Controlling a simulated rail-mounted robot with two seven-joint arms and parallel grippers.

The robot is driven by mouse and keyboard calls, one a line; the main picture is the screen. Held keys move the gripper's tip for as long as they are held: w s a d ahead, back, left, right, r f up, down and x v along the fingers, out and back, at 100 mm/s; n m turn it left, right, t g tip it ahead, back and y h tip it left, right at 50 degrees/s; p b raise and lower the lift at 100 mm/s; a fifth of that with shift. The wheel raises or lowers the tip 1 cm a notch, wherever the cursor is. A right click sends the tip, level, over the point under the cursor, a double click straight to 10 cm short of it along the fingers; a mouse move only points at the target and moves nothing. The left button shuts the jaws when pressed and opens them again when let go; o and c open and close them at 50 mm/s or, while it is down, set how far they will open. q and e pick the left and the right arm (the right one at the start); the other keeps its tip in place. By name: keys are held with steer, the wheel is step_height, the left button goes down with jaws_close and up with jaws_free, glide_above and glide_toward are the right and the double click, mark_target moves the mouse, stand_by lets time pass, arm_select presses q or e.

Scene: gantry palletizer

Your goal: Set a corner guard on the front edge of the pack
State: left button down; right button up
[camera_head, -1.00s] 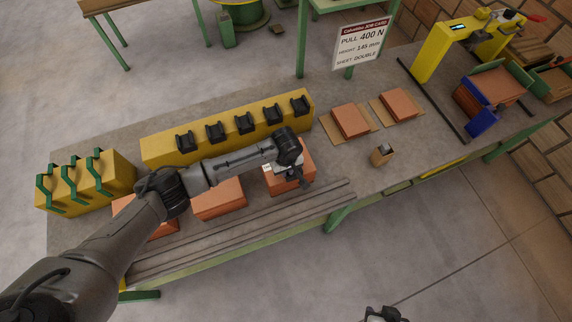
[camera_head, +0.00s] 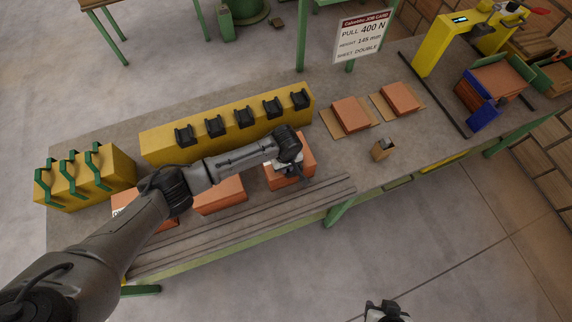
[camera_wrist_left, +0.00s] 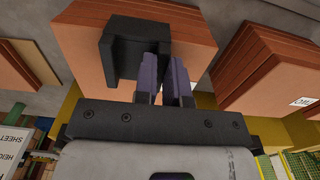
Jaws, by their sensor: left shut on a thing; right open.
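My left gripper (camera_wrist_left: 166,82) is shut on a black corner guard (camera_wrist_left: 125,48), seen in the left wrist view. The guard lies against or just over an orange-brown pack of sheets (camera_wrist_left: 83,42); I cannot tell whether it touches. In the head view my left gripper (camera_head: 292,172) is over the front part of that pack (camera_head: 305,151), the rightmost of the row along the front of the bench. The arm hides part of the pack and the guard. My right gripper (camera_head: 386,312) is open at the bottom edge, away from the bench and mostly cut off.
More black corner guards (camera_head: 244,118) sit on a long yellow rack (camera_head: 160,150) behind the packs. Another pack (camera_head: 222,196) stands to the left. A yellow block with green clamps (camera_head: 113,170) is at far left. A small cardboard box (camera_head: 382,150) stands right of the packs.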

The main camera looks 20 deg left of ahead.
arm_select(q)
steer(key=shift+f, duration=0.3)
steer(key=shift+f, duration=0.3)
stand_by(0.3)
steer(key=c, duration=1.1)
jaws_free()
step_height(320, 180, up, 14)
steer(key=shift+f, duration=0.1)
